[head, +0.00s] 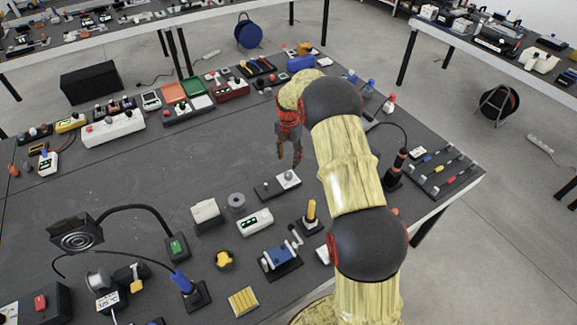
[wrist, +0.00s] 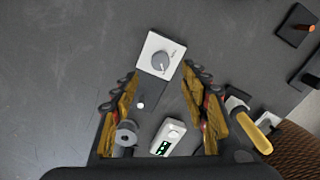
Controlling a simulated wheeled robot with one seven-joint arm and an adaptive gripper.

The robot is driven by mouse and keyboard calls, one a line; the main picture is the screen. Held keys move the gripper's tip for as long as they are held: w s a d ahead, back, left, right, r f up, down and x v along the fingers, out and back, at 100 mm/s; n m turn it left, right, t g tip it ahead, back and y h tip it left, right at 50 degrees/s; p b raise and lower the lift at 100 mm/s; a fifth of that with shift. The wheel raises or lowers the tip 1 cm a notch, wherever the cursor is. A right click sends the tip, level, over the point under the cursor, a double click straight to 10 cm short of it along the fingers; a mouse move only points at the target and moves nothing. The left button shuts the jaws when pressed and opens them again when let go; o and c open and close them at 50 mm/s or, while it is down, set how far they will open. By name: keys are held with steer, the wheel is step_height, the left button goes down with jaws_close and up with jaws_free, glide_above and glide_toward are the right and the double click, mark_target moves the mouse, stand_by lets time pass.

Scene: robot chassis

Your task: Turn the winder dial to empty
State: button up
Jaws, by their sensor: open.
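A grey round dial (head: 288,176) sits on a white square plate at the right end of a dark flat base (head: 268,192) on the table. In the wrist view the dial (wrist: 162,62) lies ahead, between and slightly beyond my fingertips. Small dark marks show around it, too small to read. I cannot tell for sure that it is the winder dial. My gripper (head: 289,156) is open and empty above the table, behind the dial in the head view. In the wrist view my gripper (wrist: 161,74) shows both fingers spread apart, not touching the dial.
A white box with a green display (head: 255,222), a grey cylinder (head: 237,202) and a yellow-handled lever (head: 311,212) stand near the dial. A blue device with a crank (head: 279,257) is closer to me. The table's left middle (head: 150,180) is clear.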

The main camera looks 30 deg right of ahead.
steer(key=shift+r, duration=1.25)
steer(key=s+a+f+m, duration=0.15)
steer(key=s+m, duration=0.25)
steer(key=m, duration=0.5)
steer(key=s+a+r+m+t, duration=0.2)
steer(key=s+a+r+m, duration=0.3)
steer(key=s+r, duration=0.4)
steer(key=s+a+r+m+t+b, duration=0.1)
steer(key=s+a+r+m, duration=0.4)
steer(key=s, duration=0.9)
steer(key=s+a+r+m+t+b, duration=0.1)
steer(key=s+a+r+m, duration=0.3)
steer(key=s+a+r, duration=0.4)
steer(key=shift+s+r+m+t, duration=0.4)
steer(key=shift+s+r+t, duration=0.4)
steer(key=shift+s+r, duration=1.35)
steer(key=shift+w+r, duration=0.25)
